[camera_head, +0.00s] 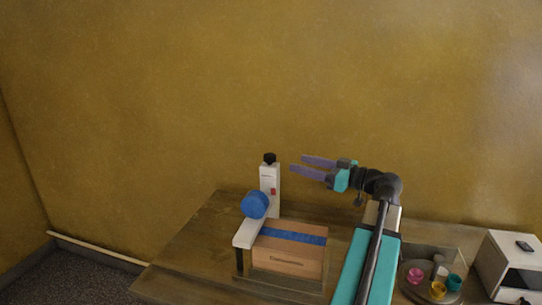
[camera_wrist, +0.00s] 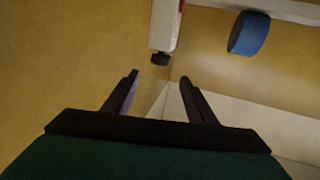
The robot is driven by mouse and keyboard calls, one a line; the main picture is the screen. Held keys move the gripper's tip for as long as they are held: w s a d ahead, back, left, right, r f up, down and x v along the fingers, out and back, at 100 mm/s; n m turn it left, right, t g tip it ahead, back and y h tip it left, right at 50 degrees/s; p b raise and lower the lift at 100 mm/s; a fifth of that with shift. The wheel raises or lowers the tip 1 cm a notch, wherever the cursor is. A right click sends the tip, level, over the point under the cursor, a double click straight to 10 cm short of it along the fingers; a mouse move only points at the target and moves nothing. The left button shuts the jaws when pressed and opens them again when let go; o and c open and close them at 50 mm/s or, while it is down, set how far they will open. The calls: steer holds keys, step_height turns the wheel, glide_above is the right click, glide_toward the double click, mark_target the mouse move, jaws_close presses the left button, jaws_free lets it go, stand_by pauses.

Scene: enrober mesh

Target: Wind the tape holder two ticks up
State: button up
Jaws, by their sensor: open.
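The tape holder has an upright white column (camera_head: 270,185) with a small red mark on its front and a black knob (camera_head: 269,158) on top. A blue tape roll (camera_head: 255,205) sits in front of the column, above a white arm (camera_head: 249,232). My gripper (camera_head: 297,162) is open and empty, to the right of the knob at about its height and apart from it. In the wrist view, the knob (camera_wrist: 160,59) shows beyond and between my fingertips (camera_wrist: 160,80). The column (camera_wrist: 166,25) and the blue roll (camera_wrist: 248,33) show at the top. No tick marks can be made out.
A cardboard box (camera_head: 288,259) with a blue strip along its top stands beside the white arm on the wooden table (camera_head: 190,257). At the right are a round tray with pink (camera_head: 415,275), yellow (camera_head: 438,290) and teal cups, and a white appliance (camera_head: 496,262). The table's left side is clear.

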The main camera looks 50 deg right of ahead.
mark_target(270, 155)
steer(key=w+p, duration=0.1)
steer(key=w, duration=0.3)
steer(key=w+a+p, duration=0.1)
steer(key=w, duration=0.3)
steer(key=w+a+p, duration=0.1)
steer(key=w+p, duration=0.1)
steer(key=w, duration=0.2)
steer(key=shift+w+a, duration=0.25)
steer(key=shift+w, duration=0.1)
steer(key=c, duration=1.1)
steer(key=shift+o, duration=0.2)
steer(key=shift+d+f+n+y+b, duration=0.15)
steer(key=shift+n+y+b, duration=0.4)
steer(key=shift+b, duration=0.65)
steer(key=shift+y+b, duration=0.35)
steer(key=shift+b, duration=0.05)
steer(key=n+g+y+b, duration=0.1)
steer(key=y+b, duration=0.1)
steer(key=b, duration=0.1)
steer(key=shift+w+n, duration=0.1)
steer(key=shift+n, duration=0.25)
steer(key=n+g+y+b, duration=0.1)
steer(key=n+y+b, duration=0.1)
steer(key=y+b, duration=0.1)
steer(key=shift+g+b, duration=0.3)
steer(key=shift+g, duration=0.1)
steer(key=shift+n+g+y+b, duration=0.5)
steer(key=shift+y, duration=0.2)
